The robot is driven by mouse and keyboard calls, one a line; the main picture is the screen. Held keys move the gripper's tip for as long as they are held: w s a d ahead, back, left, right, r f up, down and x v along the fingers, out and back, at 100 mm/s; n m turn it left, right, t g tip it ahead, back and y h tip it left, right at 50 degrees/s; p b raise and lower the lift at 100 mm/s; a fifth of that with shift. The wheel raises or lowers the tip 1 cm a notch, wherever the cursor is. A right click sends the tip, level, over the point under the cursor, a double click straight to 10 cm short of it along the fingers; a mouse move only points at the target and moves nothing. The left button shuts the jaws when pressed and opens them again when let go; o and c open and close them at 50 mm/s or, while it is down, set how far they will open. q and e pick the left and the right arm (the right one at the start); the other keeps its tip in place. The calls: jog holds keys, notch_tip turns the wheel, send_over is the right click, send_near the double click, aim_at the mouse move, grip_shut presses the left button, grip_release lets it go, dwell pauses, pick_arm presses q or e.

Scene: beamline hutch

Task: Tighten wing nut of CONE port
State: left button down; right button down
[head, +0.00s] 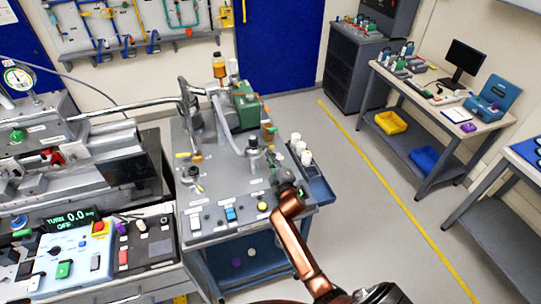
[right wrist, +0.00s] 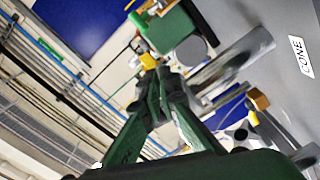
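The CONE label (right wrist: 297,57) shows on the grey bench top at the right of the right wrist view. A grey metal cylinder (right wrist: 238,57) stands near it and reaches toward my fingertips. My right gripper (right wrist: 163,80) has its green fingers converging, with the dark tips close together at the cylinder's end. I cannot make out a wing nut, and anything pinched between the tips is hidden. In the head view my right gripper (head: 283,186) is low over the front right of the grey bench (head: 218,172), beside a dark-capped post (head: 253,148). My left gripper is out of view.
A green box (head: 244,106) and curved pipes stand at the back of the bench. White bottles (head: 301,148) stand in a blue side tray at its right. A control panel (head: 62,248) is at front left. Open floor lies to the right, before a table with a monitor (head: 464,57).

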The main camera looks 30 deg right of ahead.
jog(key=shift+f+m, duration=0.15)
jog(key=shift+m, duration=0.85)
jog(key=c, duration=2.6)
grip_release()
jog(key=shift+f, duration=0.1)
jog(key=shift+c, duration=0.2)
jog(key=shift+o, duration=0.8)
jog(key=shift+s, duration=0.1)
jog(key=v, duration=1.2)
jog(key=shift+d, duration=0.1)
